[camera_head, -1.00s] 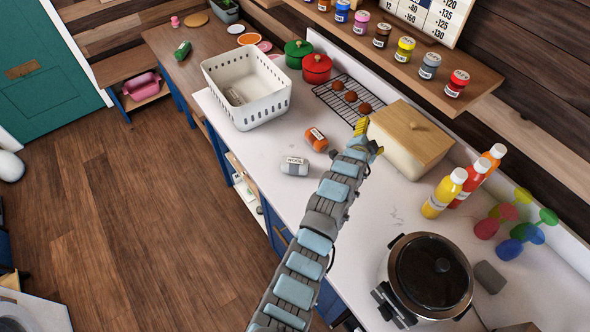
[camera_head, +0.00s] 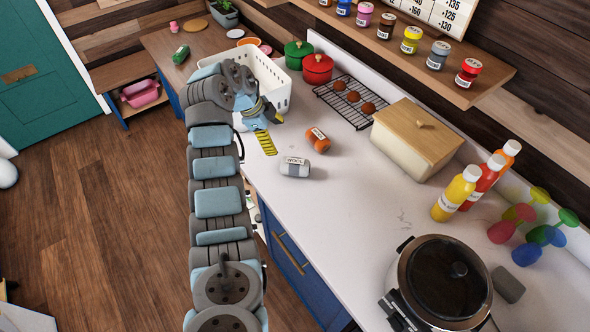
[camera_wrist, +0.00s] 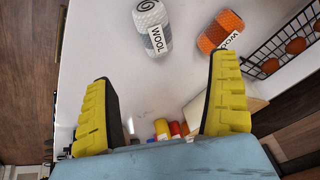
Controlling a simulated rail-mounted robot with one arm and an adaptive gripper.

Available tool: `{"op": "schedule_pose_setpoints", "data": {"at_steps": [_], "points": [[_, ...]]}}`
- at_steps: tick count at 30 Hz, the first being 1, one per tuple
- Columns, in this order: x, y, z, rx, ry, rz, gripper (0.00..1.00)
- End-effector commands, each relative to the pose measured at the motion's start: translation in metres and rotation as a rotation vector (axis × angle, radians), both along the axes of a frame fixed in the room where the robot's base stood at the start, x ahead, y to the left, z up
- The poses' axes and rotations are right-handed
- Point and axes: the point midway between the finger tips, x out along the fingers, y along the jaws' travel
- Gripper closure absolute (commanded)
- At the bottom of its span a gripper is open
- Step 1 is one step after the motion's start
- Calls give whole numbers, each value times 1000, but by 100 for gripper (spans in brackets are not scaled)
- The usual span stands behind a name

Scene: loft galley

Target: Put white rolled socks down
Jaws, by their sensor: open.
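The white rolled socks (camera_head: 294,167), with a grey "WOOL" band, lie on the white counter (camera_head: 345,200). They also show at the top of the wrist view (camera_wrist: 152,27), ahead of the fingers. My gripper (camera_head: 266,142) is over the counter's left edge, to the left of the socks and apart from them. In the wrist view its two yellow fingers (camera_wrist: 165,110) are spread wide with nothing between them. An orange rolled pair (camera_head: 318,140) with the same kind of label lies just beyond the white pair.
A white perforated basket (camera_head: 275,85) stands behind my arm, partly hidden. A wire rack (camera_head: 345,103) with brown balls, a wooden-lidded box (camera_head: 415,140), bottles (camera_head: 457,193) and a lidded cooker (camera_head: 440,280) line the counter. The counter's front middle is clear.

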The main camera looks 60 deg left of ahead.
Motion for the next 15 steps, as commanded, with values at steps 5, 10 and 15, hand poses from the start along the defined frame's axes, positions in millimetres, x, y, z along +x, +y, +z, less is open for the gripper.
{"op": "schedule_pose_setpoints", "data": {"at_steps": [5, 10, 15], "points": [[-7, -3, -2, -21, 5, -24, 9], [3, -8, -26, -26, 6, -26, 9], [14, -12, -55, -27, 7, -23, 9]]}}
